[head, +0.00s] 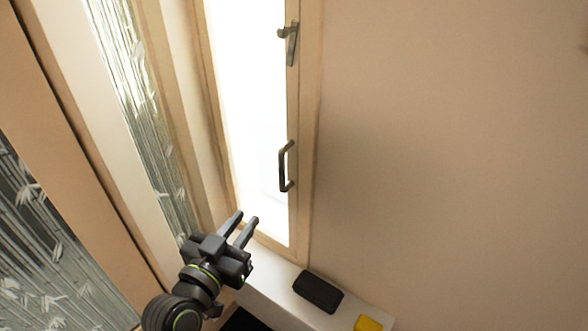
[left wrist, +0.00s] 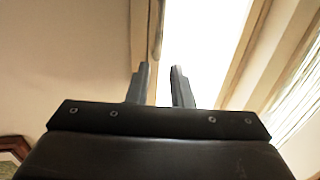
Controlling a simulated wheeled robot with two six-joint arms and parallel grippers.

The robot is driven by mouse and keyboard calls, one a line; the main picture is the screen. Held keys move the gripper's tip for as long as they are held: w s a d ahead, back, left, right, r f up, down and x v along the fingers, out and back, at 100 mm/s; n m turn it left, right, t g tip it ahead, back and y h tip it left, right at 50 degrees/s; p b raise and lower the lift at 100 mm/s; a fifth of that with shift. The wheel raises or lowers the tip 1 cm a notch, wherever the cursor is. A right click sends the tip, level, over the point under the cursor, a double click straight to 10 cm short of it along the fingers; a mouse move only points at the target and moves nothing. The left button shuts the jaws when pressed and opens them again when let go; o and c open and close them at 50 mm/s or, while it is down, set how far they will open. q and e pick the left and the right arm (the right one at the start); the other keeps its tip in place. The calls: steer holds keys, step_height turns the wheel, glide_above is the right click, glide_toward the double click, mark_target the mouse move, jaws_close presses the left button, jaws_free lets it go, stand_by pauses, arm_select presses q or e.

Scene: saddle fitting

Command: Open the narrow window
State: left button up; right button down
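The narrow window (head: 250,100) is a tall, bright pane in a light wooden frame. It looks closed in the head view, though its brightness hides detail. A metal latch handle (head: 290,44) sits high on its right stile, pointing down. A dark pull handle (head: 286,167) is lower on the same stile. My left gripper (head: 247,216) is below and left of the pull handle in the picture, apart from it. Its two fingers are spread with nothing between them. The left wrist view shows the open fingers (left wrist: 160,66) before the window frame and bright pane. My right gripper is not in view.
A white ledge (head: 272,290) under the window carries a dark block (head: 318,291) and a yellow object (head: 368,323). Bamboo-patterned panels (head: 150,110) stand at the left. The plain wall (head: 440,140) right of the window is clear.

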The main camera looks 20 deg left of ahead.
mark_target(280, 172)
arm_select(q)
steer(key=w+d+p, duration=0.1)
steer(key=w, duration=0.4)
steer(key=w+p, duration=0.1)
steer(key=w, duration=0.5)
steer(key=w+d+p, duration=0.1)
steer(key=w+p, duration=0.1)
steer(key=w, duration=0.4)
steer(key=shift+d, duration=0.35)
jaws_close()
